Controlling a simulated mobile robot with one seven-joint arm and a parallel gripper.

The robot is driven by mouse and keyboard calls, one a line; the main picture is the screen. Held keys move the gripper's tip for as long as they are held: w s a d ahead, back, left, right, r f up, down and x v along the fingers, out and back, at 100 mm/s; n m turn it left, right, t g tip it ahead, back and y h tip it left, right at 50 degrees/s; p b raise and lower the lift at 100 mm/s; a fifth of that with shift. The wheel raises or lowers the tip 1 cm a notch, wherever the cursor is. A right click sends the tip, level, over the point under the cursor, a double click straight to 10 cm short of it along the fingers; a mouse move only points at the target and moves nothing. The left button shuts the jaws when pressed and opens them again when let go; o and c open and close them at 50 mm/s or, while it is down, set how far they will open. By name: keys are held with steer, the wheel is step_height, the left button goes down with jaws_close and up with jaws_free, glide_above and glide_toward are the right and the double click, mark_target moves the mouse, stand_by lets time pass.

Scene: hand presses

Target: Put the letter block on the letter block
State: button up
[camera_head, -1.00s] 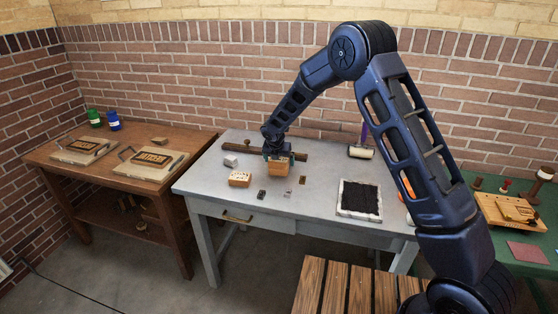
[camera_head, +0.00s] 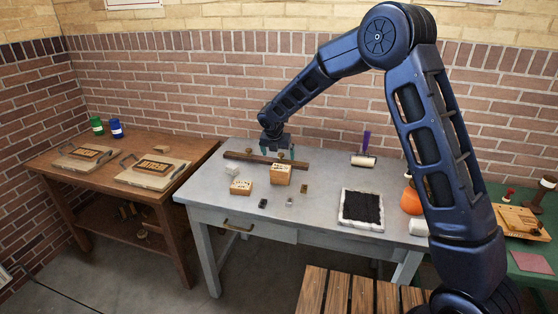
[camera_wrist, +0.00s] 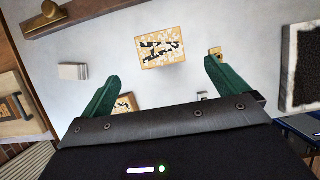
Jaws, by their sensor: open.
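A tan letter block (camera_head: 281,174) with dark markings stands on the grey table, right of a lower letter block (camera_head: 241,188). My gripper (camera_head: 278,152) is open and empty, above and behind the taller block, apart from it. In the wrist view, the taller block's lettered top (camera_wrist: 160,53) shows beyond and between the spread green fingers (camera_wrist: 161,72). The lower block (camera_wrist: 125,103) is partly hidden there by my gripper. I cannot tell whether the taller one is a single block or a stack.
A pale block (camera_head: 233,169), a dark wooden bar (camera_head: 240,156) and small metal pieces (camera_head: 263,203) lie around the blocks. A black ink slab (camera_head: 361,208), an orange pot (camera_head: 411,202) and a roller (camera_head: 363,160) are to the right. The table's front middle is fairly clear.

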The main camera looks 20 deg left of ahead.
steer(key=shift+s+r, duration=0.3)
steer(key=shift+r, duration=0.3)
steer(key=s+d+r+m, duration=0.1)
steer(key=d+r+m, duration=0.45)
steer(key=d, duration=0.55)
steer(key=s+d+r+m, duration=0.1)
steer(key=d+r+m, duration=0.5)
steer(key=d, duration=0.6)
steer(key=s+d+r+m, duration=0.1)
steer(key=d+r+m, duration=0.5)
steer(key=d, duration=0.5)
steer(key=s+d+r+m, duration=0.2)
steer(key=s+d+m, duration=0.2)
steer(key=s+d, duration=0.25)
steer(key=s+d+r+m, duration=0.3)
steer(key=s+d+m, duration=0.25)
steer(key=d, duration=0.25)
steer(key=s+d+f+m, duration=0.1)
steer(key=s+d+m, duration=0.2)
steer(key=s, duration=0.4)
steer(key=s+d+f+m, duration=0.1)
steer(key=s+d+m, duration=0.3)
steer(key=s+m, duration=0.2)
steer(key=shift+s+d+f, duration=0.25)
steer(key=shift+s+f, duration=0.05)
steer(key=shift+s, duration=0.15)
